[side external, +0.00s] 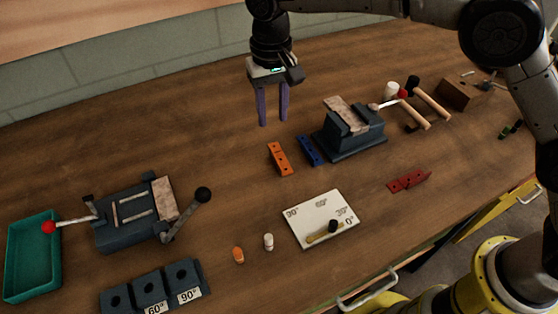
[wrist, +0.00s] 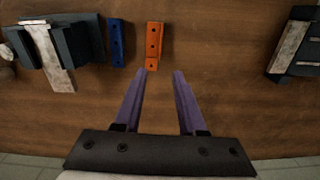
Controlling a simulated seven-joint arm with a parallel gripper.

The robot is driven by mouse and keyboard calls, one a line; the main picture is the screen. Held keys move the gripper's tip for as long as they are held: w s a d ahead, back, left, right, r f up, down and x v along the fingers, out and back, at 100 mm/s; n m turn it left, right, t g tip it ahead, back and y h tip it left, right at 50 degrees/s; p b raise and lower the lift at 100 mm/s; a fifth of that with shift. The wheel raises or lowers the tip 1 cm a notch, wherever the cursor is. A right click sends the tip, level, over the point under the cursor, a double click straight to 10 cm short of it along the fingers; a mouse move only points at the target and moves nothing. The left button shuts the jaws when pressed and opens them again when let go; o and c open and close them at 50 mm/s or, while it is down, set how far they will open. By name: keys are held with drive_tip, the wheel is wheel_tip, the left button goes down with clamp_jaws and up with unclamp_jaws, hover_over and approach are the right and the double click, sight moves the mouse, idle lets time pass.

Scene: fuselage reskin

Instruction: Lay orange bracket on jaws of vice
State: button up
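The orange bracket (side external: 279,159) lies flat on the wooden table, left of the blue bracket. It also shows in the wrist view (wrist: 154,45), just ahead of the fingertips. The vice (side external: 349,127), dark blue-grey with pale worn jaws, stands right of the blue bracket. In the wrist view the vice (wrist: 77,46) is at upper left. My gripper (side external: 273,122) hangs above the table behind the orange bracket, pointing down. Its two purple fingers are apart with nothing between them, as the wrist view (wrist: 164,72) also shows.
The blue bracket (side external: 310,151) lies between the orange bracket and the vice. A red bracket (side external: 409,181), angle plate (side external: 320,219), hammers (side external: 431,101), second clamping fixture (side external: 130,214) and green tray (side external: 33,256) are spread around. The table left of the orange bracket is clear.

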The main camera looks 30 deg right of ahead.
approach(274, 150)
drive_tip(key=s, duration=0.1)
drive_tip(key=s+a+f, duration=0.1)
drive_tip(key=shift+s+a, duration=0.1)
drive_tip(key=shift+s, duration=0.25)
drive_tip(key=shift+s+f, duration=0.15)
drive_tip(key=shift+f, duration=2.5)
drive_tip(key=shift+c, duration=0.3)
drive_tip(key=shift+a, duration=0.1)
clamp_jaws()
